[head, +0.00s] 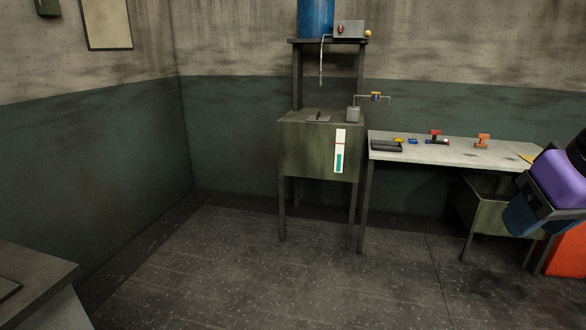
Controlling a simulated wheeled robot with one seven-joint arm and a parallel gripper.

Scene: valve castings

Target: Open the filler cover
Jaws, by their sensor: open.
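The green tank (305,150) stands on legs near the middle of the head view. A small dark plate with a raised handle, which looks like the filler cover (318,118), lies flat on its top and looks closed. A white gauge with a green column (340,152) is on the tank's front. A grey block (353,114) with a thin pipe and a yellow-and-blue valve (376,97) stands at the top's right. Part of my arm, purple and blue, shows at the right edge, well apart from the tank. No gripper fingers can be made out.
Above the tank, a shelf (330,41) holds a blue drum (316,18) and a grey box (348,29); a thin pipe hangs down. A workbench (460,154) with small valve parts stands right. A green bin (485,213) is below it. The floor (270,265) in front is clear.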

